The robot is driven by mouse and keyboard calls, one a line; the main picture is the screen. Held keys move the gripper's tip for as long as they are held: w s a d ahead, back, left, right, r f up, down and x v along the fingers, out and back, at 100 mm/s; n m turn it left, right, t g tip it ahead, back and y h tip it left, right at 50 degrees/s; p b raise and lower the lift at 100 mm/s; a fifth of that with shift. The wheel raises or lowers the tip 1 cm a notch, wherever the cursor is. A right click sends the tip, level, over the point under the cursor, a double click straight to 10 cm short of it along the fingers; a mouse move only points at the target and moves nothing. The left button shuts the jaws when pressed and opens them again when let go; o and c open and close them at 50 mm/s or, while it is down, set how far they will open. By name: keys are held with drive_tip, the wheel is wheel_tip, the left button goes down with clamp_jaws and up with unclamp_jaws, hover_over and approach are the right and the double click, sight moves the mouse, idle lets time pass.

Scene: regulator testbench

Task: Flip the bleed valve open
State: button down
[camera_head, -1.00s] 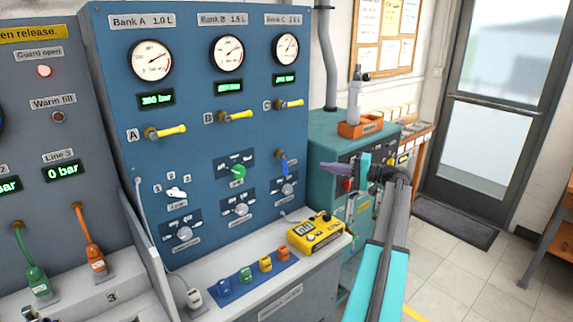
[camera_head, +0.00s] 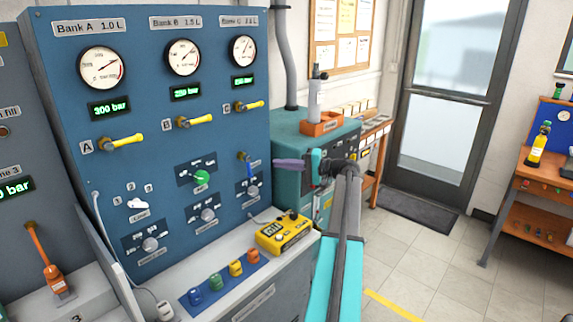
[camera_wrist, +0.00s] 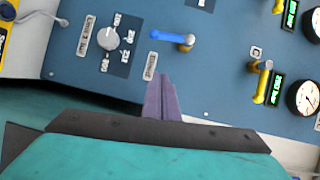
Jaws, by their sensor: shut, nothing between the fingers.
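The small blue lever (camera_head: 251,168) sits at the lower right of the blue panel, under the Bank C lever, and its handle hangs downward. I take it for the bleed valve; its label is not readable. It also shows in the wrist view (camera_wrist: 168,37), near top centre. My gripper (camera_head: 275,163) has purple fingers and is shut and empty, just right of the lever in the head view. In the wrist view the closed fingertips (camera_wrist: 161,80) point toward the lever, with a visible gap between them.
Yellow levers (camera_head: 124,143) and gauges (camera_head: 102,68) line the panel above. Round knobs (camera_head: 207,215) sit left of the blue lever. A yellow handheld device (camera_head: 284,233) lies on the ledge below. A teal cabinet (camera_head: 290,128) stands behind my gripper. Floor is free at right.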

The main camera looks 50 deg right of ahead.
sight(249, 168)
drive_tip(key=p+x, duration=0.1)
drive_tip(key=x, duration=0.5)
drive_tip(key=shift+w+p, duration=0.15)
drive_tip(key=shift+p, duration=0.25)
drive_tip(key=shift+s+a+f+p, duration=0.1)
drive_tip(key=shift+s+a+p, duration=0.1)
drive_tip(key=shift+a, duration=0.45)
drive_tip(key=shift+s+a+f+p, duration=0.1)
drive_tip(key=shift+a+p, duration=0.1)
drive_tip(key=shift+a, duration=0.45)
drive_tip(key=shift+s+a+f+p, duration=0.1)
drive_tip(key=shift+a+p, duration=0.1)
drive_tip(key=shift+a, duration=0.5)
